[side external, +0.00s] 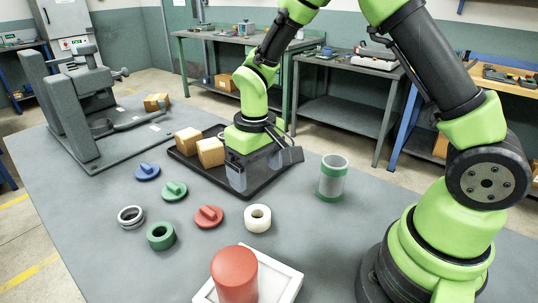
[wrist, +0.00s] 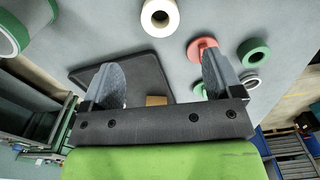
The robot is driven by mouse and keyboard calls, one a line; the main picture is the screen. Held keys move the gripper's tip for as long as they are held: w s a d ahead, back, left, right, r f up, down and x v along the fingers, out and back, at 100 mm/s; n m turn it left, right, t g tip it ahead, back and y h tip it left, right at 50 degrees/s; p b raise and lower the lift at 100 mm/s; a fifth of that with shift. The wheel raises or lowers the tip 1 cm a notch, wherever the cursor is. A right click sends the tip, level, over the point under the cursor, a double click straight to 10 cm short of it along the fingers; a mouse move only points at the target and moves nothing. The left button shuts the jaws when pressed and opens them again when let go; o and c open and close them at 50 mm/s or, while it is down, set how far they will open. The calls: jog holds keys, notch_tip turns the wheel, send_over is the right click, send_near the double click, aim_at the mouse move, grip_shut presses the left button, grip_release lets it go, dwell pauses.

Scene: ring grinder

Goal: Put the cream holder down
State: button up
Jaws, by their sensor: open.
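The cream holder (side external: 257,218), a short thick ring with a hole in its middle, stands on the grey table in front of the black tray. It also shows at the top of the wrist view (wrist: 160,17), beyond the fingertips and touching neither. My gripper (side external: 264,172) is open over the near right part of the black tray (side external: 248,190). In the wrist view the two fingers of my gripper (wrist: 160,72) are wide apart, with nothing held between them.
Near the holder are a red knobbed lid (side external: 209,216), a green ring (side external: 161,236) and a grey ring (side external: 131,217). A green-banded jar (side external: 332,178) stands right. A red cylinder (side external: 235,277) stands at the front. Wooden blocks (side external: 210,152) are on the tray.

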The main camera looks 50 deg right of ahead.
jog(key=s+r+m+t, duration=0.1)
jog(key=s+r+t, duration=0.1)
jog(key=s+r, duration=0.3)
jog(key=s+r+m+t+y, duration=0.1)
jog(key=s+r, duration=0.4)
jog(key=r, duration=0.7)
jog(key=shift+t, duration=0.9)
jog(key=shift+o, duration=0.5)
jog(key=s+r+t+y, duration=0.1)
jog(key=s+r+t, duration=0.1)
jog(key=s, duration=0.4)
jog(key=shift+s+m, duration=0.3)
jog(key=shift+m, duration=0.1)
jog(key=shift+a, duration=0.1)
